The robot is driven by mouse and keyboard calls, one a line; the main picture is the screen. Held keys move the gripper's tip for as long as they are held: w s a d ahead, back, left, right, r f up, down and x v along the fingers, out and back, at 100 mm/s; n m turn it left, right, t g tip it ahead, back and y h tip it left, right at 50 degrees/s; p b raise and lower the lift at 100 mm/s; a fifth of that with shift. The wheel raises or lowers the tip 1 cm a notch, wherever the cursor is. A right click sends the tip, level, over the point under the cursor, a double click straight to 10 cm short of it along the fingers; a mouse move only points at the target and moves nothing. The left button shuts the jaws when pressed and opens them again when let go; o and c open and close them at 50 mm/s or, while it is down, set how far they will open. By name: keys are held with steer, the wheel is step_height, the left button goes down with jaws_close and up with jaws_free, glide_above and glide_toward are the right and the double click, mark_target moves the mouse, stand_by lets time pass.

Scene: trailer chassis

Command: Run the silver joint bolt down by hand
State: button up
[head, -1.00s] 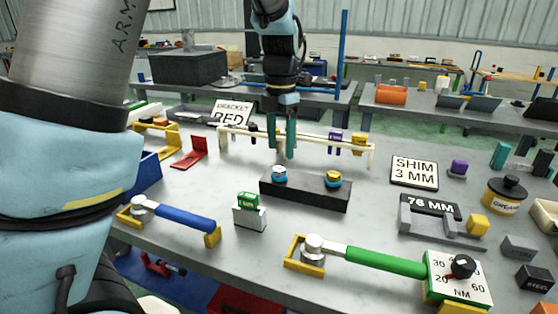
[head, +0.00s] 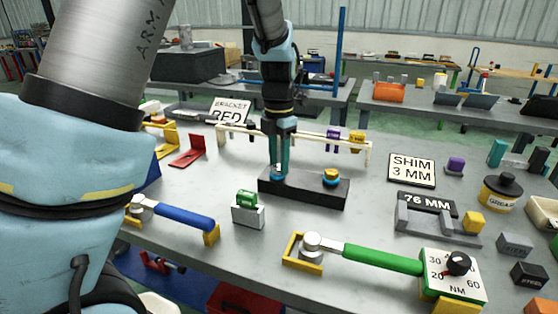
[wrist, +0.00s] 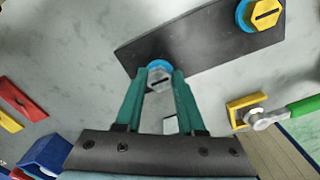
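The silver joint bolt (wrist: 160,76) has a hex head with a dark slot and sits on a blue ring at the left end of the dark joint block (wrist: 205,45). My gripper (wrist: 160,80) points down over it, its two green fingers along opposite sides of the head. The fingertips look shut on the head, with no clear gap in the wrist view. In the head view my gripper (head: 279,172) stands at the block's left end and mostly hides the bolt. A yellow slotted bolt (head: 331,176) on a blue ring sits at the block's right end.
A white rail (head: 310,138) with purple and yellow pieces stands just behind. A green piece on a grey stand (head: 248,215), a blue-handled wrench (head: 180,218) and a green-handled wrench (head: 380,258) lie in front. The SHIM sign (head: 411,170) stands to the right.

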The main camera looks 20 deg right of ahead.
jaws_close()
steer(key=shift+m, duration=0.3)
